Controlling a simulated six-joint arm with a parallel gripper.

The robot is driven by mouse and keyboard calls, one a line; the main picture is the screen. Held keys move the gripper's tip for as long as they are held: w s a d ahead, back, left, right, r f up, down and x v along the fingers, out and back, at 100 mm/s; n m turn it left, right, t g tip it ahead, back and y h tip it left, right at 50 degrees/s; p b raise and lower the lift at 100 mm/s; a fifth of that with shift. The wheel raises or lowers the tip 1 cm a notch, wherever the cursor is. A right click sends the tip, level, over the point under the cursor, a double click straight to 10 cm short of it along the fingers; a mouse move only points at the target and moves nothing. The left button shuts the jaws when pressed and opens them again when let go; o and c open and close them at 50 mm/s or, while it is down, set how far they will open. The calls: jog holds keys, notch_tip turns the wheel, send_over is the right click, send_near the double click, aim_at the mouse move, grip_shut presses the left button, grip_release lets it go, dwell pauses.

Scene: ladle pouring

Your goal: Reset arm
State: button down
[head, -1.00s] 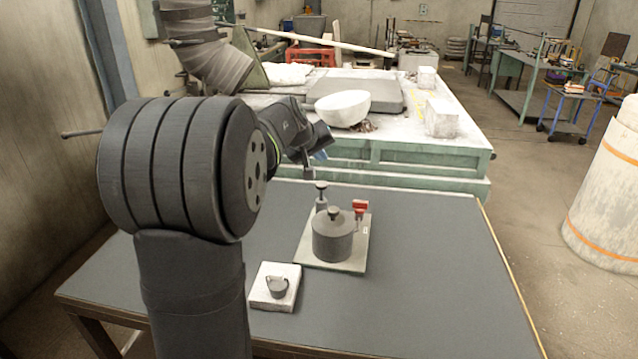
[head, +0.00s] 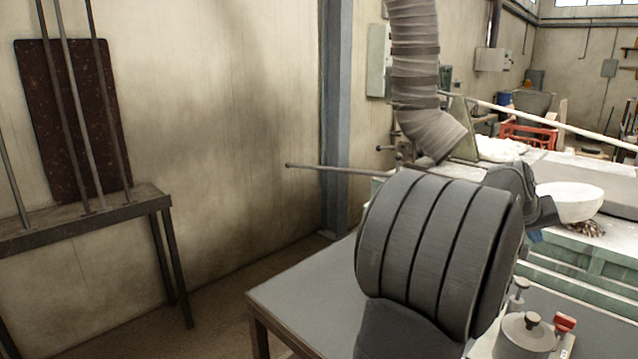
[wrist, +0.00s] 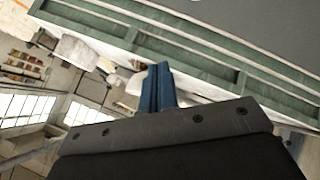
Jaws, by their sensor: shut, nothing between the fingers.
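My gripper shows in the wrist view as two blue fingers (wrist: 158,88) pressed together, with nothing between them. In the head view only a small blue bit of it (head: 536,236) shows past my arm, above the table near the green bench. A grey lidded pot (head: 528,335) with a dark knob stands on the table at the lower right, partly cut off by the frame. The gripper is up and behind the pot, apart from it.
The grey table (head: 310,290) is bare at its left end. A green bench (head: 590,258) with a white bowl (head: 569,201) stands behind. A red-topped fixture (head: 564,323) is beside the pot. A dark metal stand (head: 90,217) is at the left wall.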

send_over(521, 283)
jog(key=shift+f, duration=3.1)
notch_tip(521, 283, up, 6)
jog(key=s+a+f+y, duration=0.1)
jog(key=s+a, duration=0.4)
jog(key=a, duration=0.3)
jog(key=s+a+f+y, duration=0.1)
jog(key=s+a+f, duration=0.1)
jog(key=s+a, duration=0.4)
jog(key=s+a+f+y, duration=0.1)
jog(key=s+a, duration=0.4)
jog(key=a, duration=0.6)
jog(key=shift+s+a+f+m+t, duration=0.2)
jog(key=shift+f+m+t, duration=0.2)
